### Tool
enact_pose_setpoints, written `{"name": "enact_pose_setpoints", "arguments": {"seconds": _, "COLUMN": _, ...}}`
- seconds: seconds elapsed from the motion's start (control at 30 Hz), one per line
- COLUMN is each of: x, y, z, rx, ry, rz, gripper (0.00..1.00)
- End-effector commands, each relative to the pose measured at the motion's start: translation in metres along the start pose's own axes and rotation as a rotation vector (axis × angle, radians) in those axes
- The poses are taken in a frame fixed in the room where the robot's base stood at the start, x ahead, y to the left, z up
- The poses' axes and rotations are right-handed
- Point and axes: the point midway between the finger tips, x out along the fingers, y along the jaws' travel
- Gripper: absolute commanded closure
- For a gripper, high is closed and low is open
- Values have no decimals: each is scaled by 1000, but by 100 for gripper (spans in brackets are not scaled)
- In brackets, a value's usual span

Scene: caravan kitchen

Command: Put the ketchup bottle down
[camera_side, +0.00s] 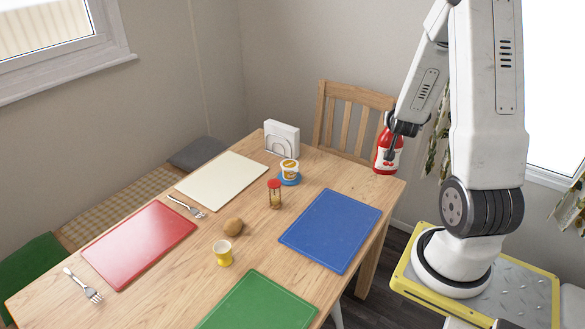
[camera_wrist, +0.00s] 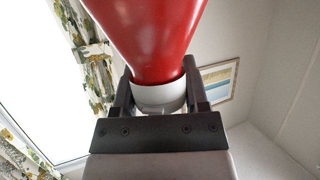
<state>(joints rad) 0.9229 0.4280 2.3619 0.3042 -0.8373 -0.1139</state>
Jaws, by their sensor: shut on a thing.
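The red ketchup bottle (camera_side: 386,158) is in my gripper (camera_side: 402,128) at the right end of the wooden table in the side view. It looks roughly upright, with its label facing the camera. In the wrist view, the red bottle (camera_wrist: 145,35) narrows to a white collar or cap (camera_wrist: 159,96) between the two dark fingers of my gripper (camera_wrist: 158,92). The bottle's base is near the table's far right corner; I cannot tell whether it touches the tabletop.
On the table (camera_side: 262,232) are blue (camera_side: 331,230), green (camera_side: 258,305), red (camera_side: 138,243) and cream (camera_side: 221,179) mats. A napkin holder (camera_side: 282,139), a tub (camera_side: 289,169), an hourglass (camera_side: 274,193), a brown potato-like item (camera_side: 233,227) and a yellow cup (camera_side: 223,253) stand between them. A chair (camera_side: 345,112) is behind.

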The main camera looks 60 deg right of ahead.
Motion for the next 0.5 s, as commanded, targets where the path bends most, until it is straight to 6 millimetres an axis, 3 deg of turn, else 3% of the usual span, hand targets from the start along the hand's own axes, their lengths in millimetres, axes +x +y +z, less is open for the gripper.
{"name": "enact_pose_setpoints", "arguments": {"seconds": 0.23, "x": -11, "y": 22, "z": 6, "rx": 51, "ry": 4, "rz": 120, "gripper": 100}}
{"name": "enact_pose_setpoints", "arguments": {"seconds": 0.5, "x": -15, "y": 29, "z": 9, "rx": 66, "ry": 4, "rz": 159, "gripper": 100}}
